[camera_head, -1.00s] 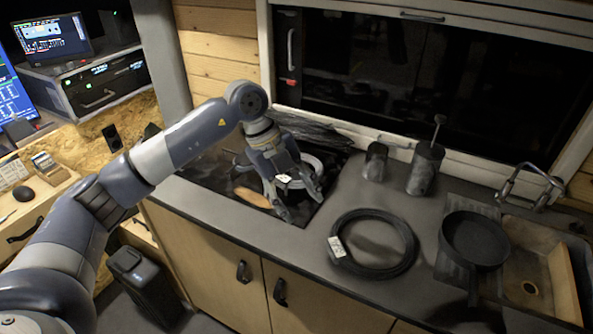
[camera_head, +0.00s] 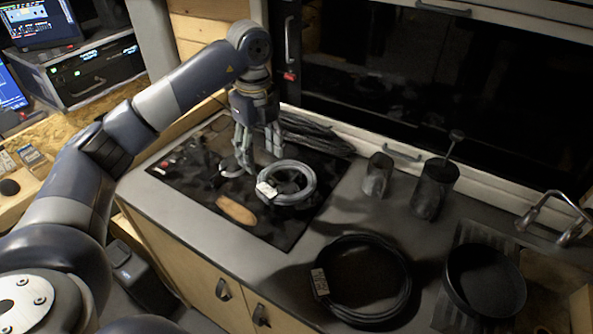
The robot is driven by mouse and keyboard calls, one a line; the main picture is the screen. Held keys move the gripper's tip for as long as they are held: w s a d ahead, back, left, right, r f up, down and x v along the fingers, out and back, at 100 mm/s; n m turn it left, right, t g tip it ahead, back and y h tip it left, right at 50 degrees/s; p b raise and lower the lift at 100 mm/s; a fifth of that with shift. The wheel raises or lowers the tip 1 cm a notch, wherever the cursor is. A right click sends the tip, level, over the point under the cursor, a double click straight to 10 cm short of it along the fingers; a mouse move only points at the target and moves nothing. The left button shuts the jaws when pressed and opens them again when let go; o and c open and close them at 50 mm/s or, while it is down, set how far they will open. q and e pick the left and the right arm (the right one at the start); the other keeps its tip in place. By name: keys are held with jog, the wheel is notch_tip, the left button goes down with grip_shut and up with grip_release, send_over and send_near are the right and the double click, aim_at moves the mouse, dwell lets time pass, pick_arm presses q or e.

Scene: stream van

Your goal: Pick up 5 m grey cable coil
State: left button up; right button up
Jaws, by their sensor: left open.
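The grey cable coil (camera_head: 307,193) is a light grey ring with a white label (camera_head: 266,190) on its left side. It lies on the dark panel (camera_head: 279,237) set on the worktop. My left gripper (camera_head: 259,160) points down just behind and left of the coil, open and empty, with its fingers apart from the ring. A larger black cable coil (camera_head: 408,276), also with a pale label, lies on the worktop to the front right. My right gripper is not in view.
A tan oblong item (camera_head: 236,211) and a small dark ring (camera_head: 228,172) lie near the coil. Dark cables (camera_head: 318,136) lie behind it. Bare worktop lies between the two coils.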

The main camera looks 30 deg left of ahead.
aim_at(268, 189)
pick_arm(q)
notch_tip(268, 189, down, 2)
jog(key=shift+w+f+p, duration=0.1)
jog(key=shift+p, duration=0.25)
jog(key=f, duration=0.1)
jog(key=s+f, duration=0.1)
jog(key=shift+f+p, duration=0.3)
jog(key=shift+f, duration=0.05)
jog(key=shift+w+f, duration=0.1)
jog(key=shift+f, duration=0.15)
jog(key=f+p, duration=0.1)
jog(key=f, duration=0.2)
jog(key=f+p, duration=0.1)
jog(key=shift+w+d+f+p, duration=0.25)
jog(key=shift+w+d+p, duration=0.05)
jog(key=shift+w+d, duration=0.1)
jog(key=shift+f, duration=0.35)
jog(key=shift+c, duration=0.7)
grip_shut()
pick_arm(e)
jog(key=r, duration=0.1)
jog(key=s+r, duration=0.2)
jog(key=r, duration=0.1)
